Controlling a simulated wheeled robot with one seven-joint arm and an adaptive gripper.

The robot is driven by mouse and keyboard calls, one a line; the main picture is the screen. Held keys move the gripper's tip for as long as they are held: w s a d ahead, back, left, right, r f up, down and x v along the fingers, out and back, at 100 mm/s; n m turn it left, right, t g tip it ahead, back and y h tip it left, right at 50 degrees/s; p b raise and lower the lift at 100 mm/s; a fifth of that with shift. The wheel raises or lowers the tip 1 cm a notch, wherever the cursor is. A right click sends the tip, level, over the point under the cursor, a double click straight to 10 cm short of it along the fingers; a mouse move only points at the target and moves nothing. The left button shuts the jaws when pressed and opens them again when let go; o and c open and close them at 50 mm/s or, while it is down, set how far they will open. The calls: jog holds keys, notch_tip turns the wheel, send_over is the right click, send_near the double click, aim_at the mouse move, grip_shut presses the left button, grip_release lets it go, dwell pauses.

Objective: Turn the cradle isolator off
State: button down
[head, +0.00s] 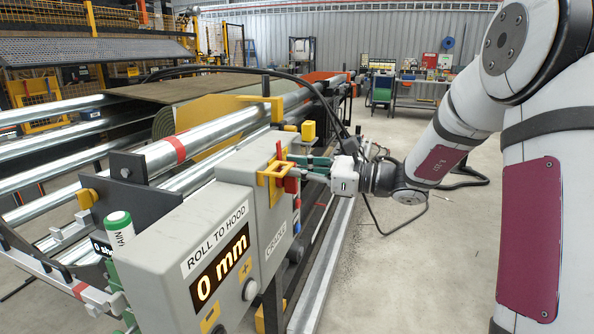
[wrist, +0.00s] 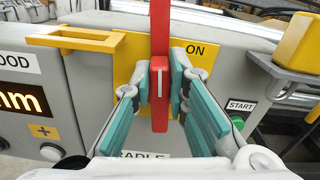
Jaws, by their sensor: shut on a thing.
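The cradle isolator is a red handle (wrist: 160,112) on a yellow plate (wrist: 127,72) fixed to a grey box (head: 262,205) marked CRADLE. In the wrist view the red bar stands upright, with a white line on its raised middle. The word ON shows at the plate's upper right; any other position word is hidden. My gripper (wrist: 174,85) has its teal pads closed on the handle's middle, one on each side. In the head view my gripper (head: 297,165) reaches the box face from the right, and the fingers partly hide the handle.
A yellow guard bracket (wrist: 80,38) sticks out left of the handle. A green START button (wrist: 237,121) and a yellow block (wrist: 300,42) are at right. The ROLL TO HOOD display (head: 220,268) reads 0 mm. Open floor (head: 430,260) lies right of the machine.

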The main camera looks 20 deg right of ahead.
jog(key=n+b, duration=0.4)
jog(key=s+a+f+n+b, duration=0.1)
jog(key=n+b, duration=0.3)
jog(key=b, duration=0.1)
jog(key=f+n+b, duration=0.1)
jog(key=n+b, duration=0.3)
jog(key=shift+s+a+f+n, duration=0.2)
jog(key=shift+s+f+n, duration=0.1)
jog(key=shift+s, duration=0.1)
jog(key=n+b, duration=0.1)
jog(key=b, duration=0.2)
jog(key=n+b, duration=0.2)
jog(key=b, duration=0.1)
jog(key=shift+s+f+n, duration=0.1)
jog(key=shift+f+n, duration=0.1)
jog(key=shift+n, duration=0.1)
jog(key=shift+b, duration=0.35)
jog(key=c, duration=1.6)
grip_release()
jog(key=shift+o, duration=0.2)
jog(key=shift+r, duration=0.1)
